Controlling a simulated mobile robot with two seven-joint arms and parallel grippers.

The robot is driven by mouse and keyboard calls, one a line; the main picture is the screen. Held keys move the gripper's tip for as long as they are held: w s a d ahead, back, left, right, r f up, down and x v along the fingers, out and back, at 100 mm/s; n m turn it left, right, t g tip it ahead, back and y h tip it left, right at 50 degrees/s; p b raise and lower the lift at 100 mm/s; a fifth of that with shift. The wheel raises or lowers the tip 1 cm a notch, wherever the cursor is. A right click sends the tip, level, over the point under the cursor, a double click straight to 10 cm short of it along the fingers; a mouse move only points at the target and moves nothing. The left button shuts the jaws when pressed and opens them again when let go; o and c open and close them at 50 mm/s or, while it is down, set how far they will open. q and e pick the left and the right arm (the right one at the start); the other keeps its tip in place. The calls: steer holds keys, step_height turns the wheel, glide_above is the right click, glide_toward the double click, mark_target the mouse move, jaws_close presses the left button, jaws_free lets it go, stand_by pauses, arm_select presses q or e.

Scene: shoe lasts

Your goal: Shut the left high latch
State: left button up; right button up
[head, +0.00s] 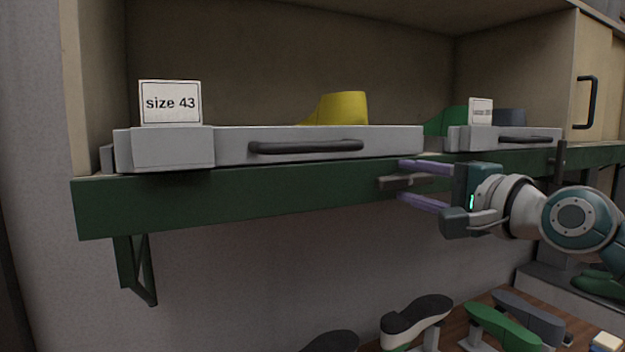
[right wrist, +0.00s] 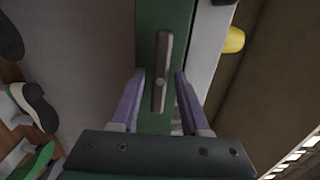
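The left high latch (head: 396,182) is a small grey-brown bar on the front of the green shelf edge (head: 250,200), below the right end of the left grey drawer (head: 230,145). It lies lengthwise along that edge; it also shows in the right wrist view (right wrist: 162,62). My right gripper (head: 401,180) is open, one purple finger above the latch and one below. In the right wrist view its fingertips (right wrist: 160,76) are on either side of the latch's near part, with gaps showing. My left gripper is out of view.
The left drawer has a black handle (head: 305,147), a "size 43" card (head: 170,103) and a yellow last (head: 343,108). An upright latch (head: 561,157) stands by the right drawer (head: 510,139). Several lasts (head: 415,318) are below. Room under the shelf at left is free, except for a bracket (head: 135,270).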

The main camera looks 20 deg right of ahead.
jaws_close()
stand_by(0.6)
steer(key=n+b, duration=0.1)
steer(key=n, duration=0.7)
steer(key=shift+n+b, duration=0.3)
steer(key=shift+b, duration=0.1)
steer(key=n, duration=0.6)
steer(key=shift+b, duration=0.4)
steer(key=shift+n, duration=1.8)
